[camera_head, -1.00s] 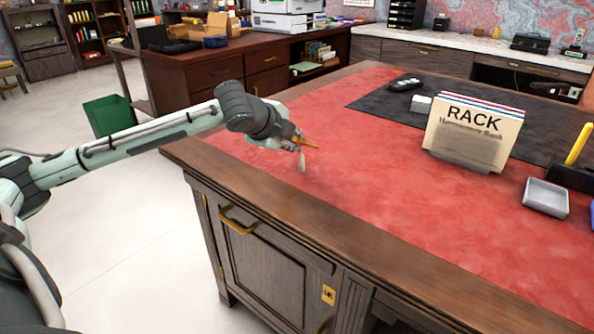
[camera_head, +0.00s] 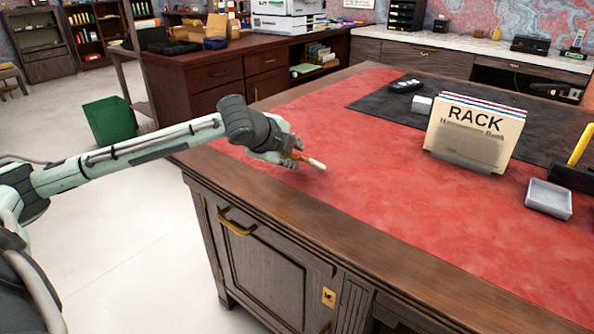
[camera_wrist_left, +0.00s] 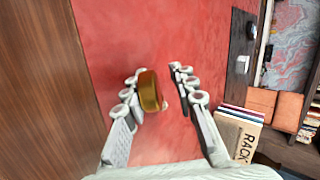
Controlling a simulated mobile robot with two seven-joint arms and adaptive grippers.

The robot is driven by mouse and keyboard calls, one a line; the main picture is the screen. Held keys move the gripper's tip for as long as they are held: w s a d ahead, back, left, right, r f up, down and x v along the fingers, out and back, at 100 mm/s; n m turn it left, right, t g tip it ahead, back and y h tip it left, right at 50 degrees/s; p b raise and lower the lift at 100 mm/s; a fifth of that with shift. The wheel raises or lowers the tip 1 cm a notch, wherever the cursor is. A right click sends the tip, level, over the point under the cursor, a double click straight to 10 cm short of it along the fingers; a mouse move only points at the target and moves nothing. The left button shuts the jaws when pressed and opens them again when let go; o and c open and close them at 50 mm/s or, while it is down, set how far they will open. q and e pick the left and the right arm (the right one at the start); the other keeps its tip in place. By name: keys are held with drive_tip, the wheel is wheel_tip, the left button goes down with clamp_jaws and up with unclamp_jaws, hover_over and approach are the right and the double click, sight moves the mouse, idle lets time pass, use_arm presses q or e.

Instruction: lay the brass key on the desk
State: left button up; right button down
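The brass key (camera_wrist_left: 150,91) shows in the wrist view as a golden, rounded piece between the two fingers of my left gripper (camera_wrist_left: 160,88). The fingers are spread, with a clear gap between the key and the right finger; the key lies close to the left finger. In the head view my left gripper (camera_head: 302,161) is low over the near left part of the red desk top (camera_head: 370,180), with a bit of brass (camera_head: 291,155) showing at its fingers. I cannot tell whether the key touches the leather. My right gripper is not in view.
A card rack (camera_head: 474,135) stands right of centre on the desk. A small grey tray (camera_head: 548,198) is at the right, and a dark mat (camera_head: 400,105) lies behind. The wooden desk edge (camera_head: 300,205) runs close by my gripper. The red leather between gripper and rack is clear.

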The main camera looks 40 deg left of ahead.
use_arm(q)
drive_tip(key=p+v, duration=0.1)
drive_tip(key=v, duration=0.6)
drive_tip(key=shift+r, duration=0.1)
drive_tip(key=shift+s+d+r, duration=0.1)
drive_tip(key=shift+s+r, duration=0.15)
drive_tip(key=shift+s, duration=0.1)
wheel_tip(320, 180, up, 8)
drive_tip(key=s, duration=0.2)
drive_tip(key=shift+s+d, duration=0.1)
